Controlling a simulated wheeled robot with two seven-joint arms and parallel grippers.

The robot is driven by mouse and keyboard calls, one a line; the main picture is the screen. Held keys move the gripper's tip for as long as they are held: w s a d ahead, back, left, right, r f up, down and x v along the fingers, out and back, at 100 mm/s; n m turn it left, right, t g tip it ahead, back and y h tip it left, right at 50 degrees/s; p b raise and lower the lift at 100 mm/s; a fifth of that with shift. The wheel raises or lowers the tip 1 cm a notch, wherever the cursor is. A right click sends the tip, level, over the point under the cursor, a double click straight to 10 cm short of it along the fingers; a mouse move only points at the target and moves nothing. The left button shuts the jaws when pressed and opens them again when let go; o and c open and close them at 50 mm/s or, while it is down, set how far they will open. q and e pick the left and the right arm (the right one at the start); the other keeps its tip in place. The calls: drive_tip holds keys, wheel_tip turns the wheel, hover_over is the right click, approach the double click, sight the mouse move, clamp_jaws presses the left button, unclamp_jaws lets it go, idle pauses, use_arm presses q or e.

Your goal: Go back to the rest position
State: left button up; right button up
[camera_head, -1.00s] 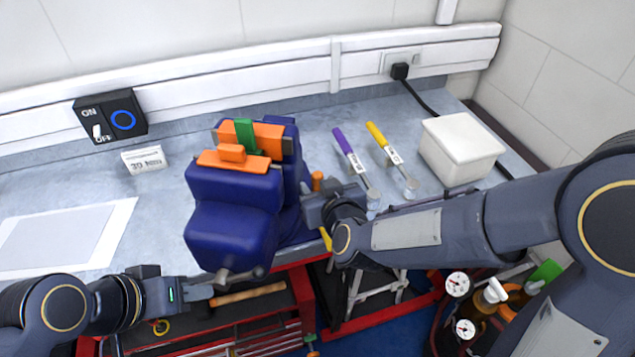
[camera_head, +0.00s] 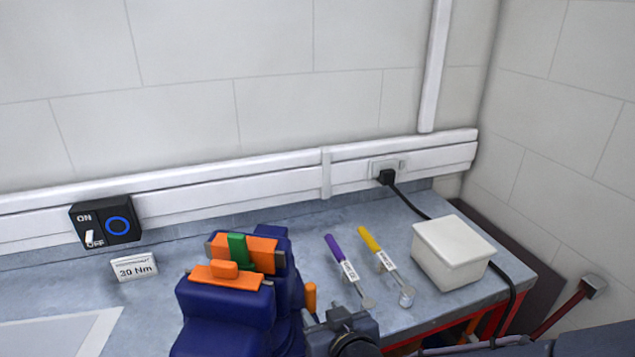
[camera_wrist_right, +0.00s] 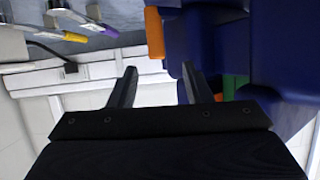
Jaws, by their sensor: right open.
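My right gripper (camera_head: 340,328) is at the bottom edge of the head view, just right of the blue vise (camera_head: 225,315). In the right wrist view its two fingers (camera_wrist_right: 157,88) are apart with nothing between them. The vise shows at the right of that view (camera_wrist_right: 285,50), beside the fingers, with an orange part (camera_wrist_right: 154,32) near them. Orange jaw covers (camera_head: 225,277) and a green piece (camera_head: 238,250) sit on top of the vise. My left gripper is outside both current views.
On the grey bench lie a purple-handled tool (camera_head: 346,266) and a yellow-handled tool (camera_head: 382,258). A white box (camera_head: 452,250) stands at the right. A 30 Nm sign (camera_head: 134,268), switch box (camera_head: 105,222) and paper (camera_head: 60,335) are at left. A black cable (camera_head: 412,205) crosses the bench's back.

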drive_tip(key=s+d+m+g, duration=0.5)
drive_tip(key=s+d+g, duration=0.2)
drive_tip(key=s+d, duration=1.1)
drive_tip(key=shift+s+d+f+h, duration=0.15)
drive_tip(key=shift+s+d+h, duration=0.1)
drive_tip(key=shift+d+h, duration=0.25)
